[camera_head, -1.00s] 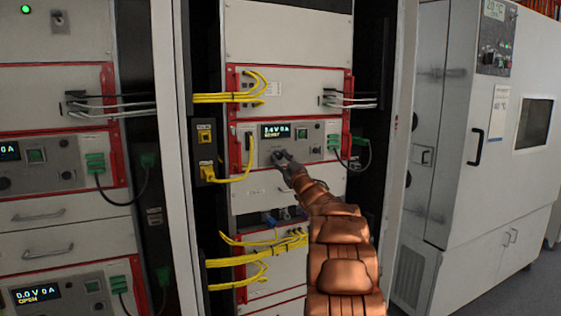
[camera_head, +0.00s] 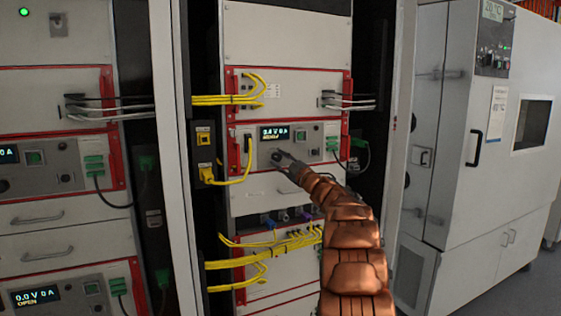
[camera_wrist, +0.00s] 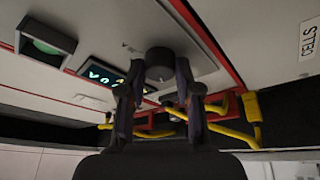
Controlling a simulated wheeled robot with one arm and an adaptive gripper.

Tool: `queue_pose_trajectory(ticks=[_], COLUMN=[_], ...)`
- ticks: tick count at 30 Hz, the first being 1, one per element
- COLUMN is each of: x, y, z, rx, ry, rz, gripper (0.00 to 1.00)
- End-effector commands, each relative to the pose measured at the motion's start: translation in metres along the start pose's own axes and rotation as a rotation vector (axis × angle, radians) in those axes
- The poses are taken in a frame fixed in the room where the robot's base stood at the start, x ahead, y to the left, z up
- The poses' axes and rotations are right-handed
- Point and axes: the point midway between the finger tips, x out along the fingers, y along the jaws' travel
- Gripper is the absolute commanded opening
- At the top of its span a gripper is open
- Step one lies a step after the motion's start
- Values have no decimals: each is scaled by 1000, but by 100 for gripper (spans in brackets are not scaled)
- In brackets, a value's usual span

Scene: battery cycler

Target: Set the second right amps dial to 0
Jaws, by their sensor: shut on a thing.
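The dark round dial (camera_wrist: 159,60) sits on the grey panel of the middle cabinet's instrument, below and near its lit display (camera_head: 275,133). In the head view the dial (camera_head: 276,157) is partly covered by my gripper (camera_head: 285,159). In the wrist view my gripper (camera_wrist: 158,82) has a finger on each side of the dial and is shut on it. The display also shows in the wrist view (camera_wrist: 104,74), tilted and partly cut by a finger. Its top line seems to end in 0 A; the rest is too blurred to read surely. The dial's pointer mark cannot be made out.
A green button (camera_wrist: 48,47) lies beside the display. Yellow cables (camera_head: 235,175) run left of the panel, with more below. A green plug (camera_head: 333,143) with a dark cable is at right. Another rack stands left; a white chamber (camera_head: 490,130) stands right.

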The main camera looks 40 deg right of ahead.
Motion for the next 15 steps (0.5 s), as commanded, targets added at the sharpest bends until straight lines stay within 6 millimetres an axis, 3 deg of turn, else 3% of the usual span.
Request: queue_pose_trajectory(ticks=[10, 11, 15], x=[0, 0, 0], y=[-1, -1, -1], z=[0, 0, 0], rx=[-3, -3, -3], ry=[0, 0, 0], rz=[-2, -2, -2], gripper=[0, 35, 50])
